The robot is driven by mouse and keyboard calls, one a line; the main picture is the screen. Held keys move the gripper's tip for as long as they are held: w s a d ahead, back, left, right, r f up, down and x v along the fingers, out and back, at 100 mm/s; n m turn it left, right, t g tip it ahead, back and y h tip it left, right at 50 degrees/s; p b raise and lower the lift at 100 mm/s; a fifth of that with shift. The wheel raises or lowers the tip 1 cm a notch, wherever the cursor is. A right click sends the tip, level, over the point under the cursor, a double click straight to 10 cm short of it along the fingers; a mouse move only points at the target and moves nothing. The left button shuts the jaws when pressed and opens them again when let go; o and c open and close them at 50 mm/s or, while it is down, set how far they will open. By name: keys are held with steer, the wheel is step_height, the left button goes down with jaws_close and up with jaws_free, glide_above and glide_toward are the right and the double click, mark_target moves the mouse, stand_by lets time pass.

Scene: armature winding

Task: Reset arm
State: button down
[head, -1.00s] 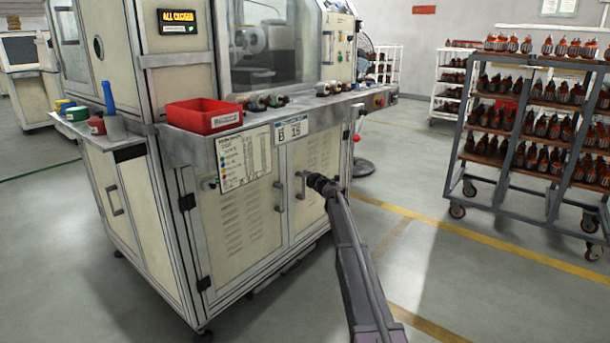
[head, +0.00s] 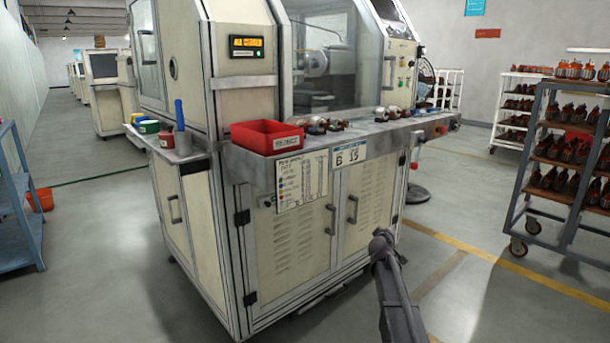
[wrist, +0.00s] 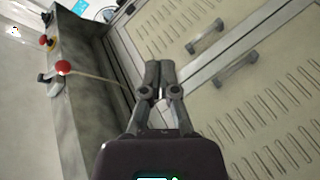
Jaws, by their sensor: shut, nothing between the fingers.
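My arm (head: 397,305) reaches up from the lower right of the head view, in front of the winding machine (head: 290,245). My gripper itself cannot be made out clearly in the head view. In the wrist view my gripper (wrist: 159,92) is shut, its two fingers together and nothing between them. It is apart from the machine's cabinet doors (wrist: 225,85), whose handles show to the right of the fingers.
A red bin (head: 267,137) and several armatures (head: 315,125) sit on the machine's ledge. A wheeled rack (head: 545,165) of armatures stands at the right, and a blue shelf (head: 20,215) at the left. Floor between machine and rack is clear.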

steer(key=s+a+f+m+g+y+p, duration=0.15)
steer(key=s+a+f+g, duration=0.3)
steer(key=s, duration=0.95)
steer(key=s+a+f+m+g+y, duration=0.25)
steer(key=s+a+f+g, duration=0.2)
steer(key=s, duration=1.05)
steer(key=s+a+f+m+g+y, duration=0.25)
steer(key=s+a+g, duration=0.2)
steer(key=s, duration=0.95)
step_height(320, 180, up, 36)
steer(key=d+p, duration=0.1)
steer(key=p, duration=3.6)
steer(key=shift+r+h, duration=0.2)
steer(key=shift+h, duration=0.25)
steer(key=shift+g, duration=0.25)
